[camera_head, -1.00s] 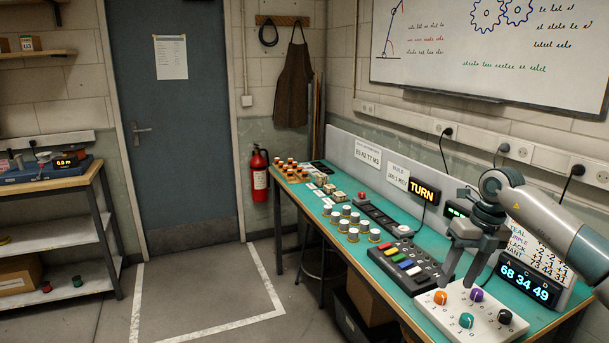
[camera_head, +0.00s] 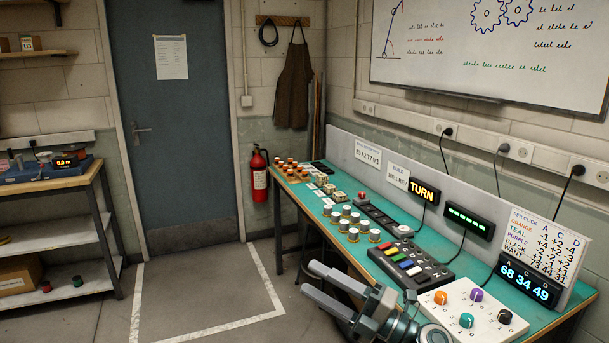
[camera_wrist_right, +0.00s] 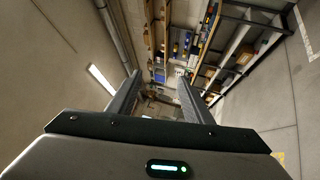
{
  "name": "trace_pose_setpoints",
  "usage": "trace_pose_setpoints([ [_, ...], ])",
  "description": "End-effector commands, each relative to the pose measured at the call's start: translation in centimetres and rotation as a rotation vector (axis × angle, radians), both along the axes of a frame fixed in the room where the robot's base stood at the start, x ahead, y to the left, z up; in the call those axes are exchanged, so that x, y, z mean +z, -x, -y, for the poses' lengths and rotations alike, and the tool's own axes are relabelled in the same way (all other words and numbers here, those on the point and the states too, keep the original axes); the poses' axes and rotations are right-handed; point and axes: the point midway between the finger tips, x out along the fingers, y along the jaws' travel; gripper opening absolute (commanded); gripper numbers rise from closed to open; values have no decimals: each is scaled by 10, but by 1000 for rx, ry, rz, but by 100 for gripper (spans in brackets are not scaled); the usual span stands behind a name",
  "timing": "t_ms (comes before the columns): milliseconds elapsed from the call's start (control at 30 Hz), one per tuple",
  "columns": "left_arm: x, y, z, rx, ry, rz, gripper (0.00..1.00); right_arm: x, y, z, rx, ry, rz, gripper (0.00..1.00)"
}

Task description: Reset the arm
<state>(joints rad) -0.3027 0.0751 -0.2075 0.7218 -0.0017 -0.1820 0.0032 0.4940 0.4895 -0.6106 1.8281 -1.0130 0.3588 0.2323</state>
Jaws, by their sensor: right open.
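My right gripper (camera_head: 322,285) is at the bottom of the head view, in front of the bench's near edge and to the left of the knob panel. Its two fingers point left and stand apart, with nothing between them. In the right wrist view the open fingers (camera_wrist_right: 155,98) face away across the room, with shelving far beyond them. The arm behind the gripper (camera_head: 400,325) runs to the bottom of the picture, partly covering the bench front. My left gripper is not in these views.
The teal bench (camera_head: 395,238) holds a white panel (camera_head: 473,325) with orange, teal, purple and black knobs, a coloured-button box (camera_head: 410,265), several white-topped pieces and a "68 34 49" display (camera_head: 529,281). Open floor (camera_head: 210,300) lies left of the bench.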

Motion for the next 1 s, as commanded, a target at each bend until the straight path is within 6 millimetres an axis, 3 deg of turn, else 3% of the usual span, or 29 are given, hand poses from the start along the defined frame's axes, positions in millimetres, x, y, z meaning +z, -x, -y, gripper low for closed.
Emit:
trace_pose_setpoints([
  [133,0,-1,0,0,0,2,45,-5,1,30,-184,-255,-164,46],
  [233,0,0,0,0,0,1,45,-23,1,61,-323,-400,-298,46],
  [367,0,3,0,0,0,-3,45,-64,9,103,-510,-554,-498,46],
  [467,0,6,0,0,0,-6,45,-107,26,134,-658,-646,-670,46],
  [667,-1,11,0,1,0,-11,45,-204,91,180,-931,-751,-1039,46],
  [800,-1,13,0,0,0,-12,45,-263,155,196,-1091,-767,-1289,46],
  [900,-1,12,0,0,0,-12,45,-296,205,201,-1187,-755,-1457,46],
  [1000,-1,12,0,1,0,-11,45,-316,245,203,-1252,-736,-1585,46],
])
